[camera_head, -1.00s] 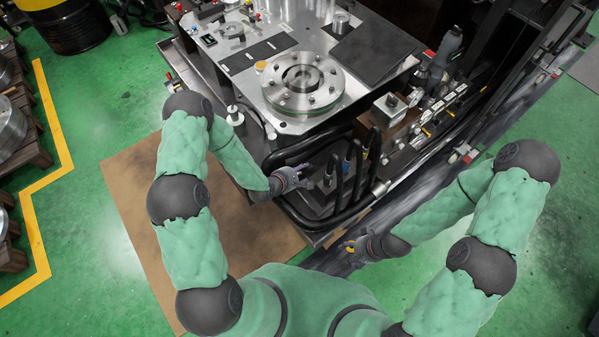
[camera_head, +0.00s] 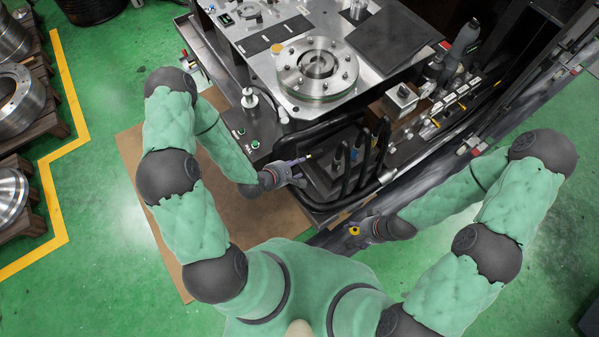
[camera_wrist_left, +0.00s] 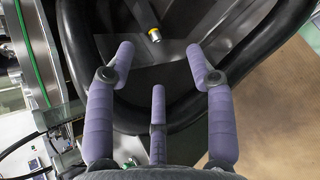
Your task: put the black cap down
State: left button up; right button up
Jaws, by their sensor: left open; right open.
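I cannot make out a separate black cap in any view. My left gripper (camera_head: 300,169) is beside the near left corner of the black hose loops. In the left wrist view its purple fingers (camera_wrist_left: 160,62) are spread, with nothing between them. My right gripper (camera_head: 356,231) is open, lower and to the right, near the fixture's front edge.
Thick black hoses (camera_head: 376,165) curve upright at the fixture's near side. A bolted round metal flange (camera_head: 318,70) sits on the top plate. A metal block with a dark knob (camera_head: 402,98) stands to the right. Brown board (camera_head: 250,222) lies on the green floor.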

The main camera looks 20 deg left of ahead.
pick_arm(q)
jog(key=s+d+f+m+g, duration=0.1)
jog(key=s+d+m+g, duration=0.2)
jog(key=s+m, duration=0.4)
jog(key=s+d+f+m+g, duration=0.2)
jog(key=s+d+m+g, duration=0.2)
jog(key=s+m, duration=0.4)
jog(key=m+g, duration=0.1)
jog(key=m, duration=0.4)
jog(key=shift+g, duration=0.4)
